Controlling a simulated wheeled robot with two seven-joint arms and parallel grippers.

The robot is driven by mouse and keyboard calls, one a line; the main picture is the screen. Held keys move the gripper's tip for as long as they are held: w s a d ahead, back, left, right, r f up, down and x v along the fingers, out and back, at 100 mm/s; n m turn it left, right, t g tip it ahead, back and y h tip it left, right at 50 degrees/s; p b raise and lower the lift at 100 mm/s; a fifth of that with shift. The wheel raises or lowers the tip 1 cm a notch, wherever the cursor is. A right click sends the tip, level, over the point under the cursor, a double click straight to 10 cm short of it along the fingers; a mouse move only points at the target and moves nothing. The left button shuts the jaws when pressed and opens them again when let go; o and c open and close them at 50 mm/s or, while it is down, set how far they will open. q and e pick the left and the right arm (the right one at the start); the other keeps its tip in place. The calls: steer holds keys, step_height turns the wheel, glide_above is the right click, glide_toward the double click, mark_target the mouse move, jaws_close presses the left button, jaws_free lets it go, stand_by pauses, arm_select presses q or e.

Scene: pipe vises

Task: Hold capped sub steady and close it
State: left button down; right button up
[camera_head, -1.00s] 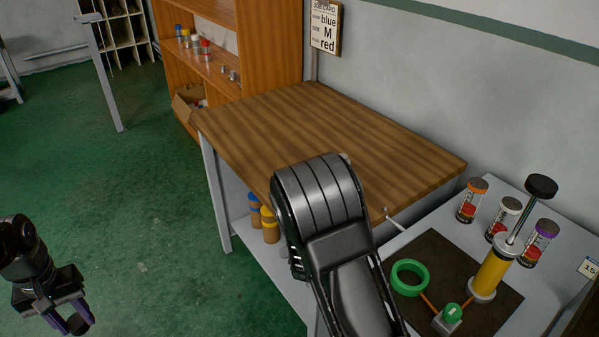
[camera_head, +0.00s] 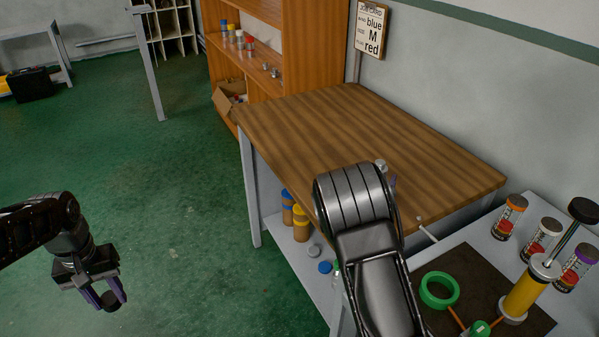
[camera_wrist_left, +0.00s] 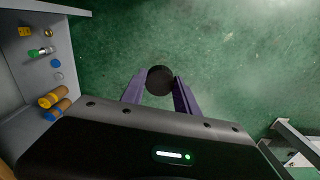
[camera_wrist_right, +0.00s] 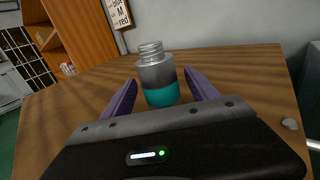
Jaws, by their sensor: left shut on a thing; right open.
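A clear bottle (camera_wrist_right: 157,78) with teal content in its lower part stands upright on the wooden bench top (camera_wrist_right: 245,72). Its threaded neck shows bare, with no cap on it. My right gripper (camera_wrist_right: 160,85) is open, with its purple fingers on either side of the bottle; I cannot tell if they touch it. In the head view, my right arm hides most of that bottle. My left gripper (camera_head: 112,300) is over the green floor, left of the bench. It is shut on a dark round disc (camera_wrist_left: 160,80), which looks like a cap.
A grey side table (camera_head: 470,238) at the right holds a green ring (camera_head: 440,290), a yellow cylinder (camera_head: 524,295) and several capped jars. A shelf under the bench holds yellow- and blue-capped containers (camera_head: 301,222). A job card (camera_head: 371,30) reads blue, M, red.

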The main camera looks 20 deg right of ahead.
steer(key=shift+x, duration=1.4)
jaws_close()
steer(key=shift+r, duration=0.1)
